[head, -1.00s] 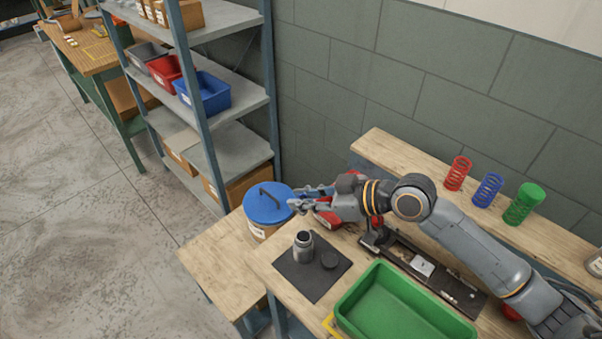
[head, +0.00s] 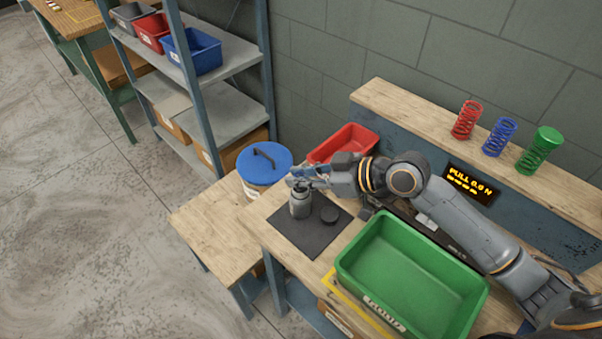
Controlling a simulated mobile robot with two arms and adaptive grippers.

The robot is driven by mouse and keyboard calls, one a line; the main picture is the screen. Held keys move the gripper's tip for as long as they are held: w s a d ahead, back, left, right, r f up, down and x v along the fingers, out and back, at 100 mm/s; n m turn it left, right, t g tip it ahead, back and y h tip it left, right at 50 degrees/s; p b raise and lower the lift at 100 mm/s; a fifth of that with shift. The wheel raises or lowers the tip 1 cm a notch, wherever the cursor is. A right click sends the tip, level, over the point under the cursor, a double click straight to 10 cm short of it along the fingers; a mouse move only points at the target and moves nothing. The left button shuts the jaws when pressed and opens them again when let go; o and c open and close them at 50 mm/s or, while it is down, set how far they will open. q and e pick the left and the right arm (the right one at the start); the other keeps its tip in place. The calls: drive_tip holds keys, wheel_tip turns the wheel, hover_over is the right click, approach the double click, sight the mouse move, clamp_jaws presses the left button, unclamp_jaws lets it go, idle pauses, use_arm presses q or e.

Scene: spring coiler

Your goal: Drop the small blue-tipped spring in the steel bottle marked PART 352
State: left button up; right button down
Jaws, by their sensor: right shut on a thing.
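The steel bottle (head: 300,208) stands upright on a dark mat (head: 299,242), and its mark cannot be read from here. My right gripper (head: 293,180) is just above the bottle's mouth and partly hides it. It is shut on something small. Some blue shows around the fingers, but the small spring itself is too small to make out clearly. I cannot tell whether anything reaches into the mouth. My left gripper is not in view.
A black cap (head: 329,214) lies beside the bottle. A blue-lidded tub (head: 263,172) stands behind left, a red bin (head: 344,142) behind the arm. A green tray (head: 414,268) is at right. Red (head: 467,119), blue (head: 499,137) and green (head: 540,152) larger springs stand on the ledge.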

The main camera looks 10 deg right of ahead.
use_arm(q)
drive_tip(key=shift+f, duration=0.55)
use_arm(e)
drive_tip(key=shift+f, duration=0.6)
drive_tip(key=c, duration=1.2)
unclamp_jaws()
use_arm(q)
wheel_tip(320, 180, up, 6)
drive_tip(key=p, duration=0.5)
drive_tip(key=shift+p, duration=0.4)
use_arm(e)
wheel_tip(320, 180, up, 7)
